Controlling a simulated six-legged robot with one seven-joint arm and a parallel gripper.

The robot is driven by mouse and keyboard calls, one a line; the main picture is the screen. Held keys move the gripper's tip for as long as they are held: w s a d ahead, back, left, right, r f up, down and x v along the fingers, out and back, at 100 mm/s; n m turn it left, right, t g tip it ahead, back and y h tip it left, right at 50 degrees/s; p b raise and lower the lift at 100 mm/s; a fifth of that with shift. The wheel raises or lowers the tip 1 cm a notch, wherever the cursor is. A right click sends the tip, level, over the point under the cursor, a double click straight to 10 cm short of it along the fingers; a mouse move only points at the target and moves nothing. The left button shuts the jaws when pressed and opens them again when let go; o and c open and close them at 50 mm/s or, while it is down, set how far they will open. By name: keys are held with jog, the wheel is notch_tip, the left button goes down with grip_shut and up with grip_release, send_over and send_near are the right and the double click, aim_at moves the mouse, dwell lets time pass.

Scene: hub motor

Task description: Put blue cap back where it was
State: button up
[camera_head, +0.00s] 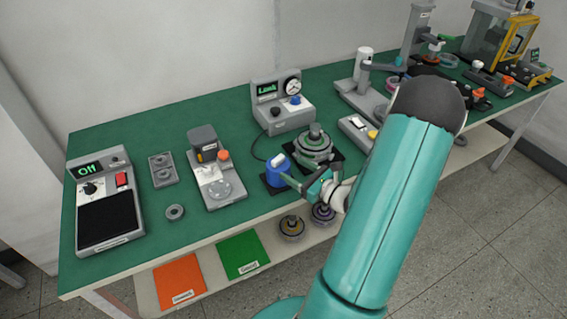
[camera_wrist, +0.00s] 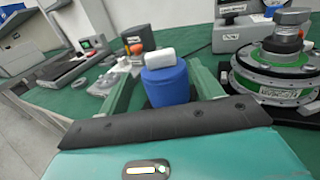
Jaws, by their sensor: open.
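The blue cap (camera_head: 278,173) with a white block-like top stands upright on a dark square pad (camera_head: 268,188) near the front of the green table. It also shows in the wrist view (camera_wrist: 166,85). My gripper (camera_head: 290,177) is open, its two green fingers on either side of the cap. In the wrist view a small gap shows on each side, though contact low down cannot be told. The round grey and green hub motor (camera_head: 314,143) sits on another dark pad just behind and right of the cap, and shows at right in the wrist view (camera_wrist: 278,72).
A grey tester with a gauge and a "Leak" screen (camera_head: 283,100) stands behind the motor. A small grey press (camera_head: 212,170) and an "Off" device (camera_head: 102,200) are at left. Several other fixtures crowd the right. Orange (camera_head: 180,283) and green (camera_head: 242,254) panels lie on the lower shelf.

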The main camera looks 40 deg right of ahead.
jog(key=s, duration=0.5)
jog(key=w+a+r+n+g+y, duration=0.1)
jog(key=a+r+n+g+y, duration=0.25)
jog(key=a+n, duration=0.35)
jog(key=w+a+r+n+g+y, duration=0.1)
jog(key=a+r+n+g+y, duration=0.1)
jog(key=a+n+g, duration=0.45)
jog(key=w+a+r+n+g+y, duration=0.1)
jog(key=a+r+n+g+y, duration=0.2)
jog(key=a, duration=0.6)
jog(key=s+a+r+n+h, duration=0.3)
jog(key=a+r+n+h, duration=0.1)
jog(key=n, duration=0.5)
jog(key=s+a+r+n+h, duration=0.4)
jog(key=a+r+n+h, duration=0.1)
jog(key=r+n, duration=0.3)
jog(key=shift+s+a+r+n+t+h, duration=0.2)
jog(key=shift+r+n+t+h, duration=0.1)
jog(key=shift+n+h, duration=0.35)
jog(key=c, duration=0.6)
jog(key=shift+d, duration=0.1)
jog(key=shift+c, duration=0.2)
